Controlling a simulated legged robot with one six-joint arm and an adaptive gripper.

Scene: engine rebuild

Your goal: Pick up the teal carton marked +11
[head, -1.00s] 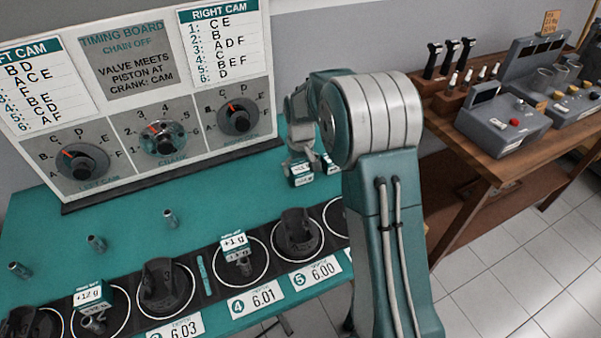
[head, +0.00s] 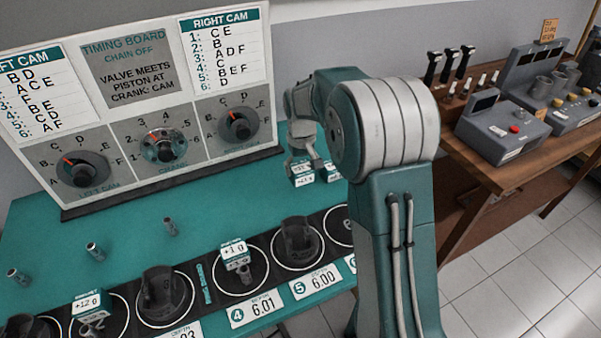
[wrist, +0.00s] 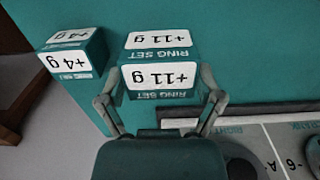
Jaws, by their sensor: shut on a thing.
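The teal carton marked +11 g (wrist: 160,87), with white labels and "RING SET" print, sits between my gripper's two fingers in the wrist view. My gripper (wrist: 160,105) is shut on it, one finger against each side. In the head view, my gripper (head: 304,160) reaches down onto this carton (head: 302,178) at the right end of the teal bench. I cannot tell whether the carton is clear of the bench top. A similar carton marked +4 g (wrist: 72,58) stands close beside it, and shows to its right in the head view (head: 330,173).
The timing board (head: 140,100) with three dials stands behind, left of my gripper. A dark strip with ringed pistons (head: 165,295) and depth tags runs along the front, with other cartons (head: 235,250) on it. A wooden bench (head: 480,160) with grey devices stands at right.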

